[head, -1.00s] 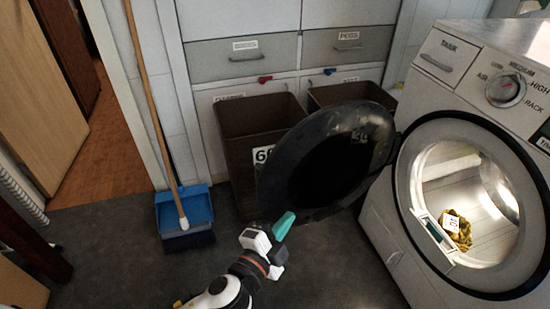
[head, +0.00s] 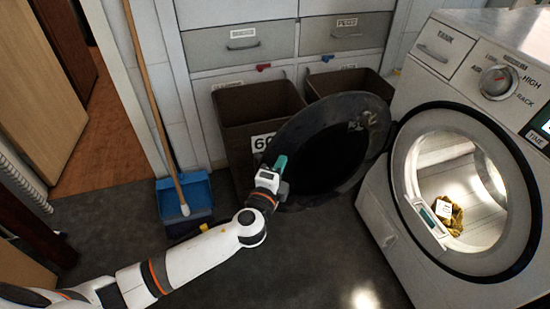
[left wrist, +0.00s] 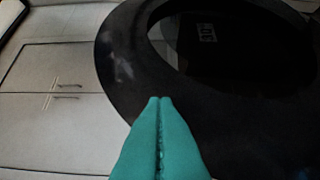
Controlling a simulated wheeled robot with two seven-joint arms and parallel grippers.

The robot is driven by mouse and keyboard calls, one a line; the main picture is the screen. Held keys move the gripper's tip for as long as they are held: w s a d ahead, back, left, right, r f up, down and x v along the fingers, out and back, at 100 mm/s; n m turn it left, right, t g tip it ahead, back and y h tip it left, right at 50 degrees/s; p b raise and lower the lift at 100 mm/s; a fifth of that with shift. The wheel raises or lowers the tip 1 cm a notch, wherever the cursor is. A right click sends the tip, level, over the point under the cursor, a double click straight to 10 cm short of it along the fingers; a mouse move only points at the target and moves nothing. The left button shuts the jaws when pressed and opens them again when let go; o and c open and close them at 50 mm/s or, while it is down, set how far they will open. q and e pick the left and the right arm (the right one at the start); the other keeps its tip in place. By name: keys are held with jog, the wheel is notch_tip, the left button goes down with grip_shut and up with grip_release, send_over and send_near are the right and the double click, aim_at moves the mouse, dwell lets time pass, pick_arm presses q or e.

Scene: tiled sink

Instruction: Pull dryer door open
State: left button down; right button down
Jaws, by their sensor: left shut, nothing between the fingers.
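The dryer (head: 465,150) stands at the right in the head view, its round drum opening lit and uncovered. Its dark round door (head: 375,128) is swung out to the left, with a see-through middle. The door fills much of the left wrist view (left wrist: 125,65). My left gripper (head: 280,163) is at the lower left rim of the door in the head view, with teal fingers shut and empty. In the left wrist view its fingertips (left wrist: 160,99) overlap the door's rim; whether they touch it I cannot tell. My right gripper is not in view.
Two brown bins (head: 258,102) stand behind the door, in front of drawers (head: 240,47). A blue dustpan (head: 184,192) and broom (head: 150,95) are at the left. A yellowish cloth (head: 447,213) lies in the drum. Dark floor (head: 325,250) is clear in front.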

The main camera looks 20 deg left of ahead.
pick_arm(q)
jog(key=shift+w+a, duration=1)
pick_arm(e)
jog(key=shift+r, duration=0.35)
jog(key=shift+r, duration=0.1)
